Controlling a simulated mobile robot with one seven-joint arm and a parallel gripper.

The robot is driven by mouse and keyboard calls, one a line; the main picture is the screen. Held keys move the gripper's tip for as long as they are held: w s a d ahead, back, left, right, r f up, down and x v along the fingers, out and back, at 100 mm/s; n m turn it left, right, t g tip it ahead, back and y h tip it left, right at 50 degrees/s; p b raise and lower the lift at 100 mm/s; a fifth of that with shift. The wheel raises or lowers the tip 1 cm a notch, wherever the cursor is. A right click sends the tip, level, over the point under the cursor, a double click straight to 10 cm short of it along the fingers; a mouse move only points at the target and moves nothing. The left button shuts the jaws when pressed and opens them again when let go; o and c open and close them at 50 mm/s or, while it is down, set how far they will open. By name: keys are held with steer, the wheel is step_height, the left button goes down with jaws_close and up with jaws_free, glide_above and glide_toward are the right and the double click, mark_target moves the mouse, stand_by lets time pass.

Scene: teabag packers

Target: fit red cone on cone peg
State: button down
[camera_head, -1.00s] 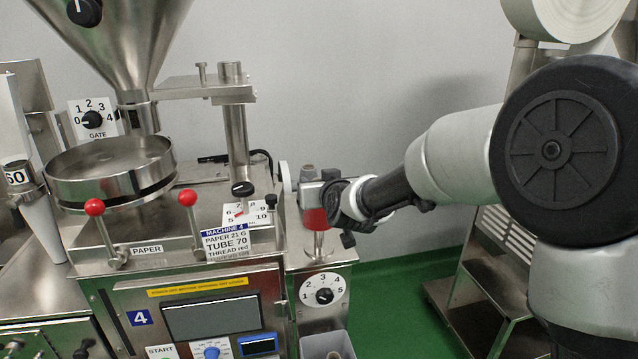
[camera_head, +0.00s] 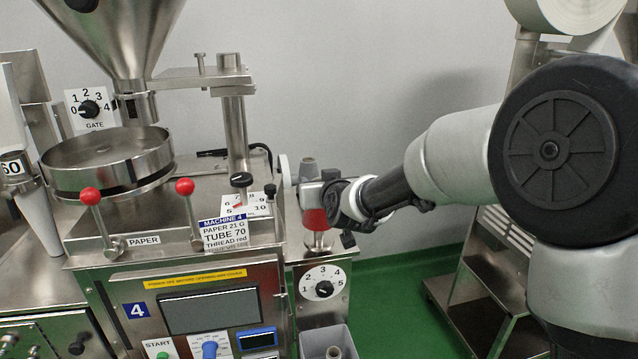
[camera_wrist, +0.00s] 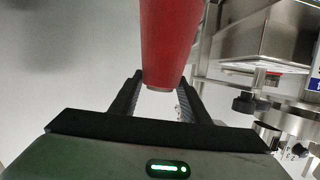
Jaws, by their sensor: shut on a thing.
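Just under the cone is the cone peg's metal stem and round base (camera_head: 318,248). The cone is in line above the base with a small gap. How far the peg reaches inside it is hidden.
A numbered dial (camera_head: 323,288) is on the panel below the peg. A grey bin (camera_head: 343,337) with a tube in it is lower down. The machine's dial and MACHINE 4 label (camera_head: 222,225) are close on the left. A metal rack (camera_head: 480,290) stands at the right.

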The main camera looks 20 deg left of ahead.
steer(key=shift+f+b, duration=2.05)
steer(key=shift+f, duration=0.05)
steer(key=c, duration=1.1)
jaws_free()
steer(key=shift+o, duration=0.9)
steer(key=shift+f, duration=0.1)
steer(key=v, duration=1.7)
steer(key=shift+r+p, duration=0.25)
steer(key=shift+p, duration=0.15)
steer(key=shift+s+d, duration=0.1)
steer(key=shift+d, duration=0.05)
